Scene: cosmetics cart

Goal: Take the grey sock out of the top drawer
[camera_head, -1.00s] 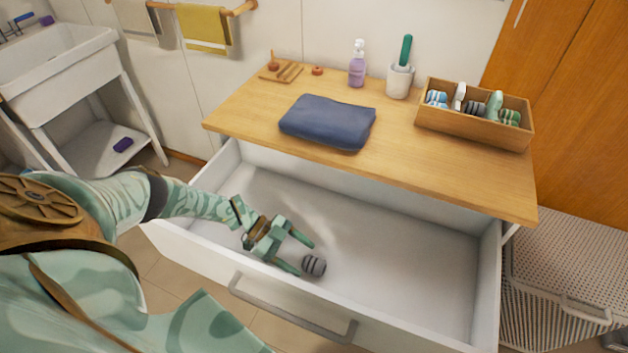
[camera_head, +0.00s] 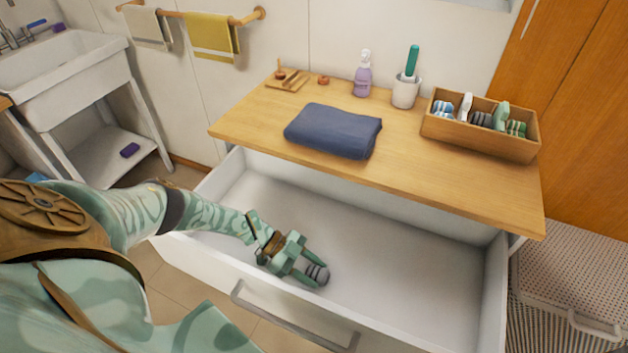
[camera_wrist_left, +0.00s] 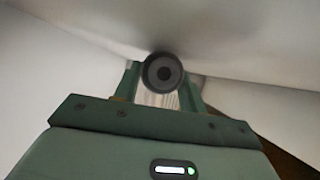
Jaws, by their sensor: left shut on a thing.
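The grey sock (camera_head: 317,274) is a rolled bundle with darker stripes, inside the open top drawer (camera_head: 400,262) near its front wall. My left gripper (camera_head: 316,275) reaches down into the drawer and is shut on the sock, one finger on each side of it. In the left wrist view the sock's round end (camera_wrist_left: 163,72) shows between the two green fingers. I cannot tell whether the sock still touches the drawer floor. My right gripper is not in view.
On the wooden top (camera_head: 400,162) lie a folded blue towel (camera_head: 334,131), a purple bottle (camera_head: 363,78), a white cup (camera_head: 405,92) with a green-handled brush and a wooden box (camera_head: 480,138) of rolled items. The drawer's right part is empty. A handle (camera_head: 290,322) runs along its front.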

